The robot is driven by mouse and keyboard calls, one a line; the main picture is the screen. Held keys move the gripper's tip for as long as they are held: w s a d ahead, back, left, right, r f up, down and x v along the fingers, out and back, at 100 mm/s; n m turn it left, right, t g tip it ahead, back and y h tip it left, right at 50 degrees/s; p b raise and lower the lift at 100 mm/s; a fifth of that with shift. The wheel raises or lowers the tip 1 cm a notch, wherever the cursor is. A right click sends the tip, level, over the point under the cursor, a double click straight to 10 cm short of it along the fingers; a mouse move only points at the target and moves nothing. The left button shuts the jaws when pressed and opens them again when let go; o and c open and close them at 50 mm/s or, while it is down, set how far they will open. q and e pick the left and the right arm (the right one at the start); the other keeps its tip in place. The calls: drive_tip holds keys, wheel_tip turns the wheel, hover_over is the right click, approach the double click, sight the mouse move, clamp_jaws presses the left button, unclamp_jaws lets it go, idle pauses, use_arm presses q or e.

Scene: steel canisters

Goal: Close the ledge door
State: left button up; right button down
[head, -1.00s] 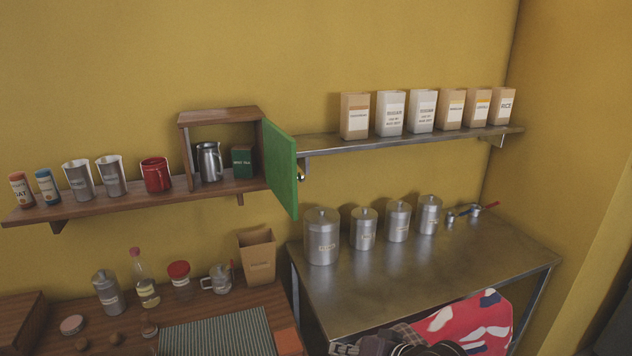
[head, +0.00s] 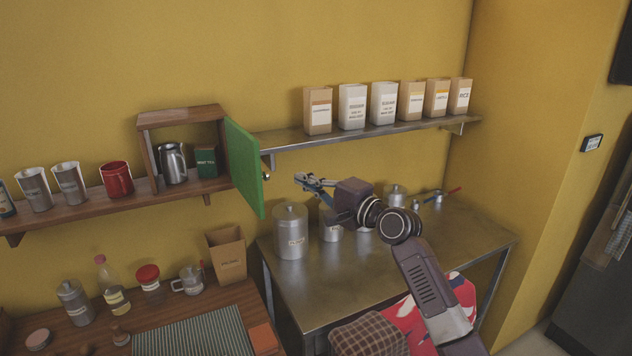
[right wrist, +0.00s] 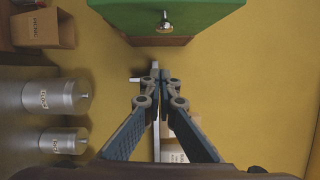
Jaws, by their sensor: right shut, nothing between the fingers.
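The ledge door is a green panel (head: 245,167) hinged on the right side of a small open-fronted wooden cabinet (head: 182,113) on the left wall ledge. It stands open, swung out toward me. Its small round metal knob (head: 267,177) is on the side facing right; the green door (right wrist: 170,14) and the knob (right wrist: 164,23) also show at the top of the right wrist view. My right gripper (head: 299,181) is shut and empty, to the right of the door and apart from it. Its closed fingertips (right wrist: 154,73) point toward the door side. My left gripper is not in view.
A steel pitcher (head: 172,163) and a green box (head: 206,161) are in the cabinet. Steel canisters (head: 290,232) stand on the metal table below my right arm. Several paper packs (head: 352,107) line the metal shelf (head: 375,135). A red mug (head: 117,180) is left of the cabinet.

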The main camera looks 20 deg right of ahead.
drive_tip(key=a+p, duration=0.1)
drive_tip(key=w+a+p, duration=0.1)
drive_tip(key=a, duration=0.1)
drive_tip(key=w+a+p, duration=0.1)
drive_tip(key=a, duration=0.1)
drive_tip(key=shift+w+a+r, duration=0.1)
drive_tip(key=shift+w+r, duration=0.05)
drive_tip(key=shift+a, duration=0.15)
